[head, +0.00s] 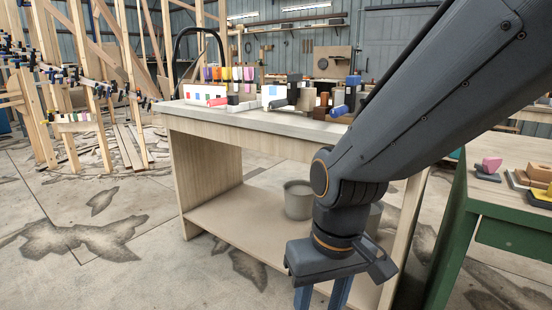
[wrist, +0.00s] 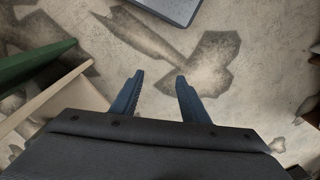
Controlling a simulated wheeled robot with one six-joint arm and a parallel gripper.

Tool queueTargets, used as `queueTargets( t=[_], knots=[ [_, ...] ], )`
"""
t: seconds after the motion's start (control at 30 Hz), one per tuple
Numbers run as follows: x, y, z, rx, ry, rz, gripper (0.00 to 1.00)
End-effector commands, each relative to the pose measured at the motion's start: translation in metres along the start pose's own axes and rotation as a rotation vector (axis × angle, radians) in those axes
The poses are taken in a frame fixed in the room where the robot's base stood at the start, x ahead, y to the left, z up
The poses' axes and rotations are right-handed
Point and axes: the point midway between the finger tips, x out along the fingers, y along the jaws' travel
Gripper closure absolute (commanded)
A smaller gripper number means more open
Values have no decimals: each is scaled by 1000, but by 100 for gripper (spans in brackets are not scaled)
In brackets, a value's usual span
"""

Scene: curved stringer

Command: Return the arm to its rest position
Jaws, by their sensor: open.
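My arm reaches in from the upper right of the head view and bends down at its dark grey wrist joint. My gripper (head: 322,297) points down at the bottom of the head view, in front of the light wooden workbench, with its blue fingers cut off by the frame edge. In the wrist view my gripper (wrist: 157,82) shows two blue fingers apart with nothing between them. Below them is stained concrete floor (wrist: 160,45).
The workbench (head: 190,122) holds colored clamps and small items; a grey bucket (head: 298,200) stands on its lower shelf. A green table (head: 455,235) with small blocks is at the right. Wooden framing with several clamps (head: 90,90) stands left. Open floor lies front left.

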Motion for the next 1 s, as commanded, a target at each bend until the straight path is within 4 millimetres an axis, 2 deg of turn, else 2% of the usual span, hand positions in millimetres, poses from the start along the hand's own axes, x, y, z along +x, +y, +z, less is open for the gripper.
queueTargets(
  t=[0.03, 0.6, 0.8, 1.0],
  knots=[
    [-19, 6, 4, 23, -3, 5, 59],
    [-127, 72, 34, 229, -25, 52, 59],
    [-154, 90, 46, 284, -31, 61, 59],
    [-162, 98, 51, 306, -35, 65, 59]
  ],
)
